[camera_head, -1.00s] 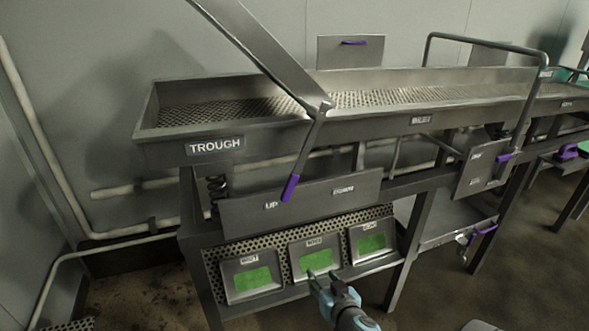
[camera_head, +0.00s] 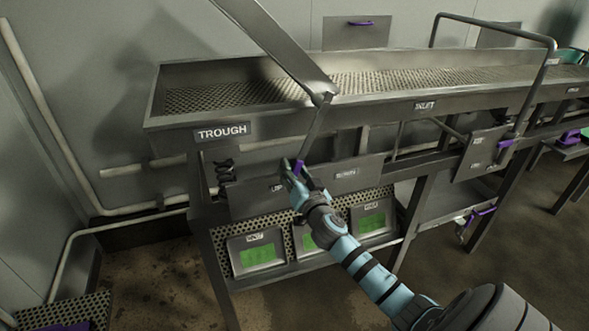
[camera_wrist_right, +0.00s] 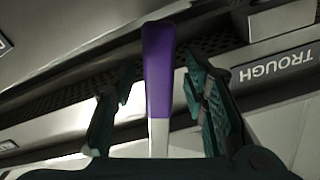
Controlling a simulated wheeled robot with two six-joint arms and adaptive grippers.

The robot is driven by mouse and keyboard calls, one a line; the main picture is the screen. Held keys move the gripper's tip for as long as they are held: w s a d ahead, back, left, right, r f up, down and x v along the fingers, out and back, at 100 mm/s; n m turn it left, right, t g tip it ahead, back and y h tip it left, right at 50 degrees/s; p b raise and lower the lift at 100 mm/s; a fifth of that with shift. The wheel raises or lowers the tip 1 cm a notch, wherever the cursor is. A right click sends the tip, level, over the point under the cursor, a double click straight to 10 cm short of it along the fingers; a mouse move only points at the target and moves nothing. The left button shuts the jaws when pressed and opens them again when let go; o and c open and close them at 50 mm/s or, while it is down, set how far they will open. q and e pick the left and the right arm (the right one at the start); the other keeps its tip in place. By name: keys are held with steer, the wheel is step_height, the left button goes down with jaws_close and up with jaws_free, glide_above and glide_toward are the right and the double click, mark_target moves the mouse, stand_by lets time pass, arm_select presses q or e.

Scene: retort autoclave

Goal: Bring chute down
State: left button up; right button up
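The chute (camera_head: 268,42) is a grey metal channel that slopes from the top of the head view down to the trough (camera_head: 172,137). A lever (camera_head: 314,130) hangs from its lower end with a purple grip (camera_head: 299,166). The grip also shows in the right wrist view (camera_wrist_right: 157,70). My right gripper (camera_head: 293,171) is at the grip, in front of the plate (camera_head: 372,172) behind the lever. In the wrist view its fingers are open on either side of the grip, with gaps on both sides. My left gripper is not in view.
Screens with green displays (camera_head: 260,256) sit below the plate, partly covered by my right arm. A side panel (camera_head: 482,153) with a purple handle is at the right. A pipe (camera_head: 45,120) runs along the left wall. Floor at the lower right is clear.

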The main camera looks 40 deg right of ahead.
steer(key=shift+c, duration=0.4)
jaws_close()
